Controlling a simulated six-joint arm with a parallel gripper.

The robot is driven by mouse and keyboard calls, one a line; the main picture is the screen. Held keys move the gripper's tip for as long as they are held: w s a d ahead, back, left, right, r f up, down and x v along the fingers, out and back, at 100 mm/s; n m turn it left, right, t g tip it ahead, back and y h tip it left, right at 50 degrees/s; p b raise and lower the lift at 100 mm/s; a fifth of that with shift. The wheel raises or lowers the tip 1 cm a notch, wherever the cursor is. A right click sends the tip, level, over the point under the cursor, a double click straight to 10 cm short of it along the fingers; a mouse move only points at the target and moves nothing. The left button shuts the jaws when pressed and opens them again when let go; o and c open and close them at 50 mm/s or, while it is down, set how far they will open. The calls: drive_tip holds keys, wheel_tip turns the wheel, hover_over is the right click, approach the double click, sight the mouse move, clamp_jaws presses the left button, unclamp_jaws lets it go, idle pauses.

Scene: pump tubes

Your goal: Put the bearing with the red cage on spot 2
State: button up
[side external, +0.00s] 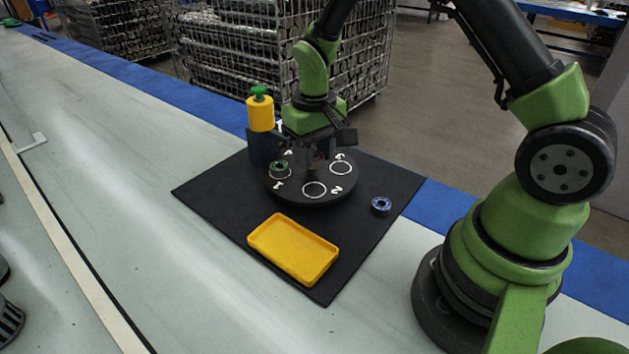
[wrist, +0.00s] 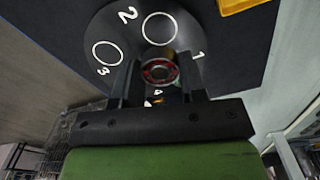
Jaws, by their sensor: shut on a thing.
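The bearing with the red cage (wrist: 160,72) is between my gripper's fingers (wrist: 159,80) in the wrist view. My gripper is shut on it, over the round black disc (wrist: 183,40). In the side external view my gripper (side external: 314,163) is above the middle and back of the disc (side external: 300,198), and the bearing is mostly hidden. Spot 2 (side external: 314,189) is an empty white ring at the disc's front; it also shows empty in the wrist view (wrist: 159,28). I cannot tell the bearing's exact height above the disc.
A green-caged bearing (side external: 280,169) sits on spot 1. Spot 3 (side external: 341,168) is empty; spot 4 is hidden. A blue bearing (side external: 381,205) lies on the black mat (side external: 215,190). A yellow tray (side external: 293,250) is in front. A yellow bottle (side external: 260,113) stands behind left.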

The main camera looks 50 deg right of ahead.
sight(314, 190)
drive_tip(key=shift+f, duration=3)
drive_tip(key=shift+f, duration=0.15)
drive_tip(key=o, duration=0.9)
drive_tip(key=shift+o, duration=0.2)
